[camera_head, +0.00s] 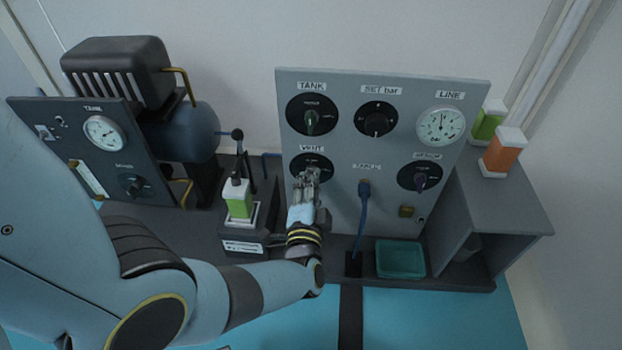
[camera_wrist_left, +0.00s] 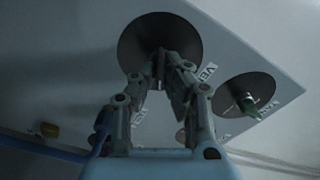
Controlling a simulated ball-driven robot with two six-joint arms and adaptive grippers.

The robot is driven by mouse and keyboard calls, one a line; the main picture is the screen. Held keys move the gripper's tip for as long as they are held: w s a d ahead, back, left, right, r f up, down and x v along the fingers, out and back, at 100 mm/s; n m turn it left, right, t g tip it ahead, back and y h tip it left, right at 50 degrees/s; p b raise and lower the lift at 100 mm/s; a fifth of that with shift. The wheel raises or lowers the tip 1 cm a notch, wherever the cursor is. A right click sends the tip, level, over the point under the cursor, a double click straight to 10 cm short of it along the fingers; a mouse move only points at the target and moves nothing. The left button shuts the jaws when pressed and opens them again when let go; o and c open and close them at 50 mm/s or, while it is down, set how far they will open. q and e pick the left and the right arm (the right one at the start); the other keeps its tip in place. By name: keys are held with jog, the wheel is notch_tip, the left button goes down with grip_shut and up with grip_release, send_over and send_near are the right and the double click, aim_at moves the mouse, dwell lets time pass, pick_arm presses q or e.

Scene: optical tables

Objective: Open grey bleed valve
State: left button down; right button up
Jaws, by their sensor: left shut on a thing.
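The grey panel (camera_head: 335,215) carries a black round dial labelled VENT (camera_head: 296,163). My left gripper (camera_head: 309,173) reaches up to this dial and covers its centre. In the left wrist view the dial (camera_wrist_left: 140,38) is at the top, and the fingers of the gripper (camera_wrist_left: 160,82) come together at a small grey knob at its middle. The gripper is shut on this knob, which is mostly hidden between the fingertips. The knob's exact angle cannot be told. My right gripper is not in view.
Above is the TANK dial with a green knob (camera_head: 311,122); the SET bar dial (camera_head: 376,121) and LINE gauge (camera_head: 440,126) are to its right. A blue hose (camera_head: 361,220) hangs right of my gripper.

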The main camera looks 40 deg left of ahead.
pick_arm(q)
jog(key=m, duration=0.5)
jog(key=shift+d+f, duration=0.1)
jog(key=shift+f, duration=0.05)
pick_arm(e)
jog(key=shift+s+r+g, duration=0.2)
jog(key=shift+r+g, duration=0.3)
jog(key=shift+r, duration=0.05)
pick_arm(q)
jog(key=shift+p, duration=0.3)
jog(key=c, duration=1.5)
grip_release()
jog(key=shift+o, duration=0.3)
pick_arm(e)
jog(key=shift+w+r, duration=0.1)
pick_arm(q)
jog(key=v, duration=0.7)
jog(key=shift+s, duration=0.25)
jog(key=shift+d, duration=0.1)
